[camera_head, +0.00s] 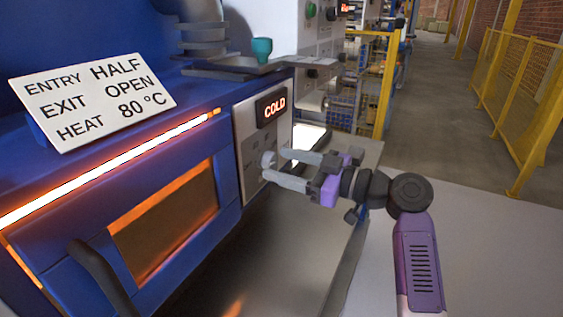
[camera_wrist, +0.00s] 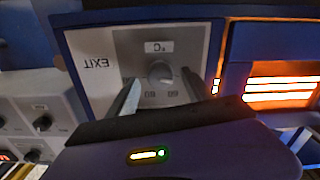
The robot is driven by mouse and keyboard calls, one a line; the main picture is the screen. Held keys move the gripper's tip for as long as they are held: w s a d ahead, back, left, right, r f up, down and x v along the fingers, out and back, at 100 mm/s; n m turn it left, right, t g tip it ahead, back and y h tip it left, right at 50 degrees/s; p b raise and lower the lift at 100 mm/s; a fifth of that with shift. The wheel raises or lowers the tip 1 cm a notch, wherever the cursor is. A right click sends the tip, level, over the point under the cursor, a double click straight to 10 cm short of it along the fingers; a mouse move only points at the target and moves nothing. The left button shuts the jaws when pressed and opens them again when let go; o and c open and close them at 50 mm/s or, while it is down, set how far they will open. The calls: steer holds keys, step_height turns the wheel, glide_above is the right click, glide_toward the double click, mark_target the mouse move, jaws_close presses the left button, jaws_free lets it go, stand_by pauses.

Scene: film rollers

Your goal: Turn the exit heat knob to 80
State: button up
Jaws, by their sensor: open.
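The exit heat knob (camera_wrist: 160,72) is a grey round knob on a light grey panel marked EXIT, seen upside down in the wrist view. It also shows in the head view (camera_head: 268,160), low on the panel. Around it are a °C label and small numbers too small to read surely. My gripper (camera_head: 281,166) is open, its fingers pointing at the panel. In the wrist view the fingers (camera_wrist: 158,90) lie on both sides of the knob, apart from it as far as I can tell. A display (camera_head: 271,107) above reads COLD in red.
A white sign (camera_head: 92,98) reads ENTRY HALF, EXIT OPEN, HEAT 80 °C. A glowing oven window (camera_head: 165,222) and a dark handle (camera_head: 103,276) are on the blue machine at left. A teal cup (camera_head: 261,50) stands on a shelf above. Yellow fencing (camera_head: 520,100) is at far right.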

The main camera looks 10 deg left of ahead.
steer(key=shift+w+a, duration=0.15)
steer(key=shift+a, duration=0.3)
steer(key=shift+c, duration=0.5)
jaws_close()
